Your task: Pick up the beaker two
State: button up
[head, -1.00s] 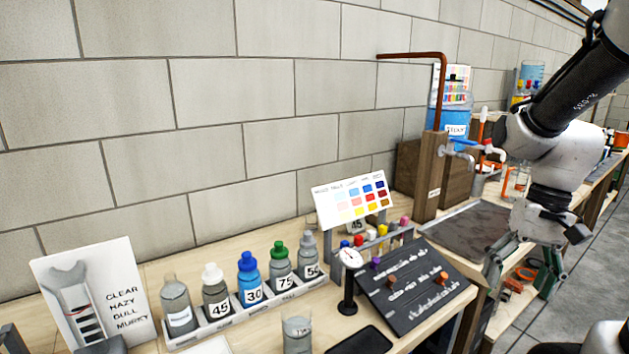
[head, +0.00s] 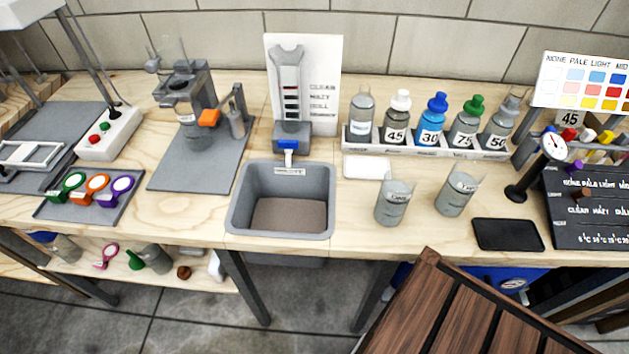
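Two grey see-through beakers stand upright on the wooden bench, right of the sink. The right beaker (head: 456,193) has a label that seems to read "Two"; it stands just left of a flat black pad. The left beaker (head: 395,203) is nearer the sink, and its label is too small to read surely. Both stand apart from each other with nothing holding them. My gripper is outside the current head view.
A rack (head: 425,147) of numbered bottles stands behind the beakers. A slatted brown wooden top (head: 455,315) stands in front of the bench.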

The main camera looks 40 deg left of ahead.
aim_at(466, 175)
jog(key=u, duration=1.95)
jog(key=z, duration=1.1)
jog(key=k+j+z, duration=0.3)
jog(key=j, duration=0.2)
jog(key=i, duration=0.05)
